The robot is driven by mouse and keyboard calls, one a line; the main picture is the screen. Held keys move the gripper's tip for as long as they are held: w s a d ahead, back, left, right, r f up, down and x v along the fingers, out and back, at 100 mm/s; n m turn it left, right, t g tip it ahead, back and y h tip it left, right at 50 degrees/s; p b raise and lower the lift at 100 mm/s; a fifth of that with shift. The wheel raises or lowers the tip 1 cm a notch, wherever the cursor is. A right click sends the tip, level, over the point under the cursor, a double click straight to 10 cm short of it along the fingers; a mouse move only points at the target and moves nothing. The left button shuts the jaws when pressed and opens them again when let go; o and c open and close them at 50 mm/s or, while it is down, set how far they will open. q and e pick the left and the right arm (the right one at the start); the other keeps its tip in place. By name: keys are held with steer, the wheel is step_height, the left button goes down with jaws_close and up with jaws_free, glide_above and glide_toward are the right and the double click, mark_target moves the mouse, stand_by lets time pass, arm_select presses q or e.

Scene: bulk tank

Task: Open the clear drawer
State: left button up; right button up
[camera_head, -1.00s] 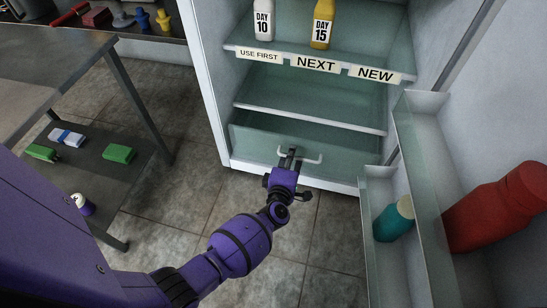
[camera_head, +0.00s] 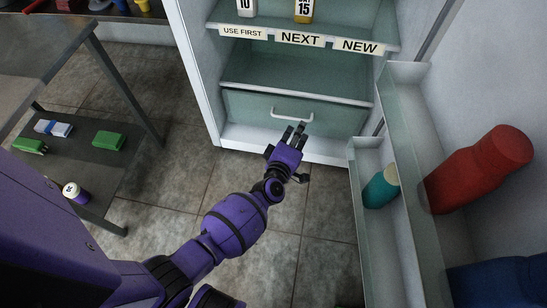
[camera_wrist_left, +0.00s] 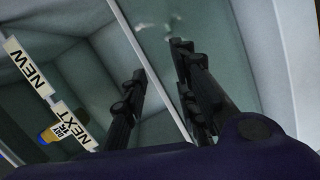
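The clear drawer (camera_head: 250,111) is a greenish see-through front at the bottom of the fridge, below the lowest shelf. Its front sits close under the shelf edge and looks pushed in. Its pale bar handle (camera_head: 292,115) is on the upper part of the front. My left gripper (camera_head: 295,128) is just below and in front of the handle, with its fingers apart and nothing between them. The wrist view also shows the two dark fingers (camera_wrist_left: 160,63) apart; pale marks near the upper fingertip are too blurred to name. My right gripper is not in view.
The fridge door (camera_head: 405,175) stands open on the right, holding a teal bottle (camera_head: 381,188) and a red bottle (camera_head: 478,170). A metal table (camera_head: 120,90) with a lower shelf stands left. Tiled floor before the fridge is partly clear. Labelled bottles stand on an upper shelf.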

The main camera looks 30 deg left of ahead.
arm_select(q)
steer(key=s+d+r+m+g+h+p, duration=0.2)
steer(key=s+d+r+m+h+p, duration=0.3)
steer(key=s+d+r+m+p, duration=0.45)
steer(key=s+r+m+g+p, duration=0.1)
steer(key=s+r+m+p, duration=0.1)
steer(key=s, duration=0.5)
steer(key=s+r+m+g+p, duration=0.1)
steer(key=s+r+m+p, duration=0.1)
steer(key=s+r+p, duration=0.3)
steer(key=s+a+r+m+g+p, duration=0.1)
steer(key=s+r+m+p, duration=0.2)
steer(key=s+p, duration=0.3)
steer(key=s+r, duration=0.1)
steer(key=s, duration=0.4)
steer(key=shift+s+h, duration=0.25)
steer(key=shift+h, duration=0.05)
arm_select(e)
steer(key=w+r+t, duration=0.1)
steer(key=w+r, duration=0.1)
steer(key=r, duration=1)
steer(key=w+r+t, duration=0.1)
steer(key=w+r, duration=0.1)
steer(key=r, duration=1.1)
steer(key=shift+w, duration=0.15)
arm_select(q)
steer(key=shift+a, duration=0.1)
